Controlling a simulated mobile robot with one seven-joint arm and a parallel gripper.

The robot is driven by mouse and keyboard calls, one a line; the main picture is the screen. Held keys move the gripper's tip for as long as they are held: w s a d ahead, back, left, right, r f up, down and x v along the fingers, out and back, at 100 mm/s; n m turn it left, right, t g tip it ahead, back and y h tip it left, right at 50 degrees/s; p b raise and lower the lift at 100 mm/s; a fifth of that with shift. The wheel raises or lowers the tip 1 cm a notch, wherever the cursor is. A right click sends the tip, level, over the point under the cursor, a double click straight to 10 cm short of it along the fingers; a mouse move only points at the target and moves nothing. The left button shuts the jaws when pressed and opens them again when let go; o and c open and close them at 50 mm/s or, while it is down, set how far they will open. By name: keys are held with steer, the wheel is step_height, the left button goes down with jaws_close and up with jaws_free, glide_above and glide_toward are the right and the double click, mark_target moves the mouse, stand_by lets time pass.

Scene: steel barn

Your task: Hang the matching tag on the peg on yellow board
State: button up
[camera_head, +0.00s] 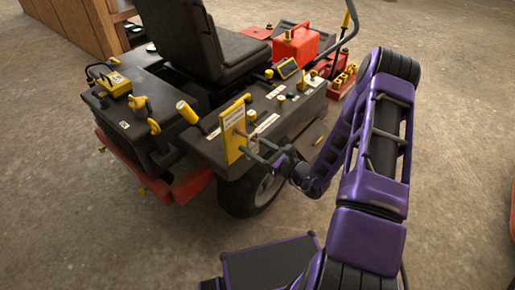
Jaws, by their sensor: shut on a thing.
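The yellow board (232,118) stands upright on the near side of the ride-on machine, with a pale label strip on its face. My gripper (243,141) reaches in from the right with its two thin fingers at the board's face. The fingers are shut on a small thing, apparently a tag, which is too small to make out. The peg cannot be told apart from the fingertips here. I cannot tell whether the held thing touches the board or the peg.
The machine's black seat (213,50) rises behind the board. A yellow-handled lever (187,112) stands close to the board's left. A yellow box (116,82) sits on the left deck. A red can (295,46) stands at the back. Concrete floor (455,130) is open at right.

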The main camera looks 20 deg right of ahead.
steer(key=shift+x, duration=1.25)
steer(key=shift+w+a+f+b, duration=0.25)
steer(key=shift+w+f+b, duration=0.05)
steer(key=shift+f+b, duration=0.15)
steer(key=shift+r, duration=0.1)
steer(key=o, duration=1.4)
steer(key=shift+s+d, duration=0.1)
steer(key=shift+p+v, duration=0.4)
steer(key=shift+v, duration=3.95)
